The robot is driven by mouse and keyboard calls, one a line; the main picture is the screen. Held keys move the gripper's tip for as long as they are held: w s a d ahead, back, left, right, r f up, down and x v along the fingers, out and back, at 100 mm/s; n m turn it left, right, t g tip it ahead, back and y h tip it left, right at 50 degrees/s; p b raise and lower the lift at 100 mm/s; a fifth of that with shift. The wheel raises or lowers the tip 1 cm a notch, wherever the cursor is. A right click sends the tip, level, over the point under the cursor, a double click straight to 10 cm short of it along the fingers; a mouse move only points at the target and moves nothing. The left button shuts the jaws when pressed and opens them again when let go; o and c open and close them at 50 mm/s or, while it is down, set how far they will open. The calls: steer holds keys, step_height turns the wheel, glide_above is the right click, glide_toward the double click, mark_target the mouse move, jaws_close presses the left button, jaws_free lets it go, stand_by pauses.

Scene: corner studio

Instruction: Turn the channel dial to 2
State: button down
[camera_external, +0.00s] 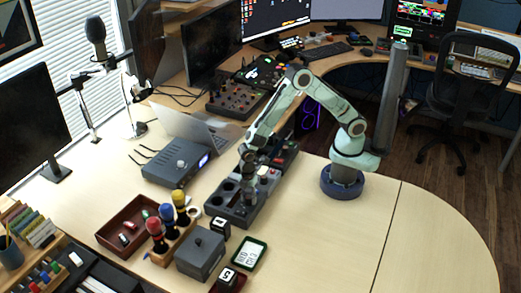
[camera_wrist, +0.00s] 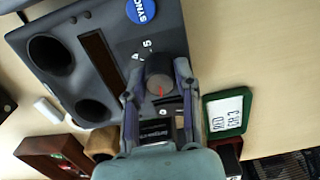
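The channel dial (camera_wrist: 158,80) is a dark round knob with a red pointer line, on a grey control panel (camera_wrist: 95,15). In the wrist view the red line points toward the bottom of the picture, toward my gripper. Pale marks (camera_wrist: 147,44) are printed beyond the knob; most of the scale is hidden. My gripper (camera_wrist: 160,72) has one finger on each side of the knob, apart, and I cannot tell whether they touch it. In the external view my gripper (camera_external: 250,169) is low over the panel (camera_external: 232,207), and the dial cannot be made out.
The panel has round dark wells (camera_wrist: 50,52) and a blue SYNC button (camera_wrist: 140,10). A framed card (camera_wrist: 227,112) lies beside it. A grey box with a display (camera_external: 178,162), a laptop (camera_external: 195,130) and colored-top handles (camera_external: 157,235) stand nearby. The desk's right front is clear.

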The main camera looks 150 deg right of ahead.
mark_target(248, 197)
steer(key=shift+m, duration=0.3)
steer(key=m, duration=0.3)
steer(key=shift+m, duration=2.5)
steer(key=c, duration=0.8)
jaws_free()
step_height(248, 197, up, 12)
